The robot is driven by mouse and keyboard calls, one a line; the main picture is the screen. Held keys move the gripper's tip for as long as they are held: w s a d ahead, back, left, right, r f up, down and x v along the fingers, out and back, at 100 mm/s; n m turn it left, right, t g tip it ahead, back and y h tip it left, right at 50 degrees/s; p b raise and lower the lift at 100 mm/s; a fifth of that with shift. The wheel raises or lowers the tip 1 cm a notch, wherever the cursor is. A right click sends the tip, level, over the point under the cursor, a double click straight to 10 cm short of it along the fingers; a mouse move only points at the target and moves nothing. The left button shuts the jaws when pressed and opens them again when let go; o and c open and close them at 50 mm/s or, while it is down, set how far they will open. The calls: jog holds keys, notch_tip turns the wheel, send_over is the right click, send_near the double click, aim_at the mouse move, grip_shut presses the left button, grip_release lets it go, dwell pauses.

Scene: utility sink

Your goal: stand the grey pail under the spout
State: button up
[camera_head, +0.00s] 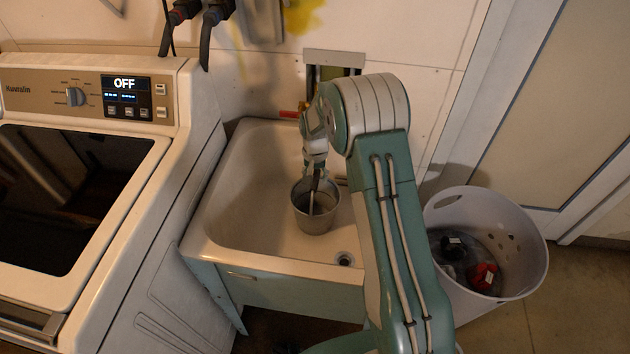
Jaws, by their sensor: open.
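The grey pail (316,222) stands upright in the basin of the utility sink (235,205). My gripper (315,182) is open and points down at the pail's mouth. One dark finger or part shows over the pail's inside, and I cannot tell whether the gripper touches the rim. The spout is hidden or cannot be made out behind my arm. A red tap handle (289,114) shows at the sink's back edge, just left of my arm.
A washing machine (90,150) with an "OFF" display stands close on the left. A white laundry basket (527,262) with a few items stands on the floor at the right. The basin's left side is clear.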

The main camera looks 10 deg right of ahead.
jog(key=s+r+n+t, duration=0.1)
jog(key=s+r, duration=0.2)
jog(key=r, duration=0.8)
jog(key=s+r+t, duration=0.1)
jog(key=s+r, duration=0.3)
jog(key=r, duration=0.7)
jog(key=s+r+n+t, duration=0.1)
jog(key=s+r, duration=0.3)
jog(key=s, duration=0.9)
jog(key=s+r+n+t, duration=0.2)
jog(key=s+r, duration=0.2)
jog(key=s, duration=0.9)
jog(key=shift+s+d+r+t, duration=0.15)
jog(key=shift+r+t, duration=0.15)
